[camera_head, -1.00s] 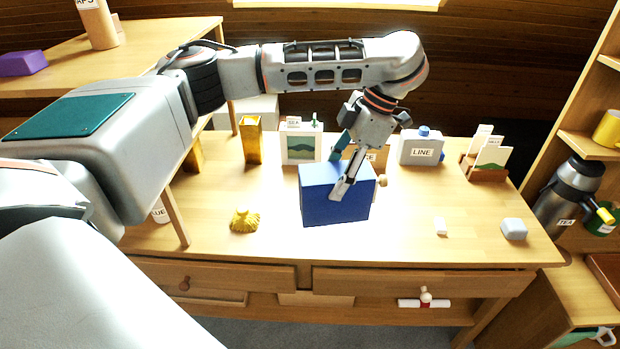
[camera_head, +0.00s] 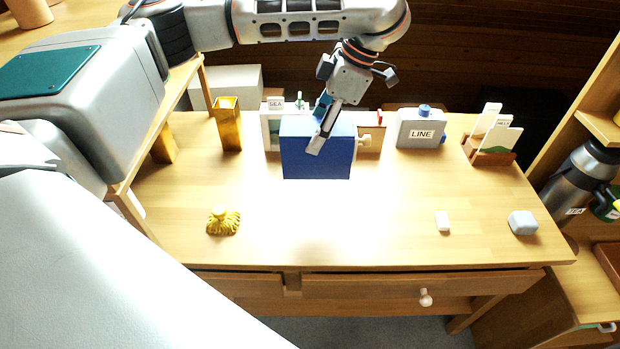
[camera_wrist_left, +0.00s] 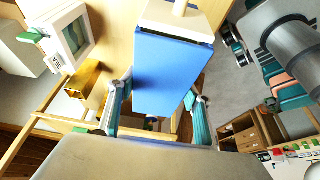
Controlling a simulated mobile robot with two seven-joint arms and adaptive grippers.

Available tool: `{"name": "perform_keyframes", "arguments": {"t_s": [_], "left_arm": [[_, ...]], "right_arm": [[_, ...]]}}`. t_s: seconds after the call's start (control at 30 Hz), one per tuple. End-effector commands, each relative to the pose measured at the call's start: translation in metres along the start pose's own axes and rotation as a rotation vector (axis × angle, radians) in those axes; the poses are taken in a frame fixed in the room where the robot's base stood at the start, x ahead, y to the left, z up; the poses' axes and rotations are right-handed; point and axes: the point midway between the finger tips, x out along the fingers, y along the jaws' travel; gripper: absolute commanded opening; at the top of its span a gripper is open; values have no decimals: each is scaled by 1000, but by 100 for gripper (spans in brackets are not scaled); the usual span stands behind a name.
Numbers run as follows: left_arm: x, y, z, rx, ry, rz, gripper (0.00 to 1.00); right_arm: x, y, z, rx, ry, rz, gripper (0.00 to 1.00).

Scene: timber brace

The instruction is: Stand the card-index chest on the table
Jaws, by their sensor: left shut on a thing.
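The card-index chest, a blue box (camera_head: 316,158) with a pale end and a knob on its right side, is over the back middle of the table (camera_head: 330,225). My left gripper (camera_head: 320,124) comes down from above and is shut on it, one finger against the near face and the other behind. In the left wrist view the blue chest (camera_wrist_left: 172,75) sits between the two fingers, its pale knobbed end pointing away. Whether its underside touches the table cannot be told. My right gripper is not in view.
A card holder (camera_head: 490,145) is at the back right. A yellow brush-like item (camera_head: 223,222), a small white block (camera_head: 442,221) and a grey block (camera_head: 522,223) lie nearer. The front middle is clear.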

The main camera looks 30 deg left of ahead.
Motion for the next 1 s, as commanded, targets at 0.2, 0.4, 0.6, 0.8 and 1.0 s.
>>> {"name": "perform_keyframes", "arguments": {"t_s": [0.2, 0.4, 0.6, 0.8, 1.0], "left_arm": [[57, -2, 24, 4, 2, -7, 10], [97, -1, 40, 3, 1, -6, 10], [113, -1, 48, 1, -1, -1, 10], [128, -1, 54, 2, 0, -4, 10], [150, -1, 63, 1, -1, -3, 10]], "right_arm": [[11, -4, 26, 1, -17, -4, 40], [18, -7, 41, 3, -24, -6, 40], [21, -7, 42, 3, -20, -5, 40], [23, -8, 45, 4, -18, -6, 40], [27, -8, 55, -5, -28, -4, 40]]}}
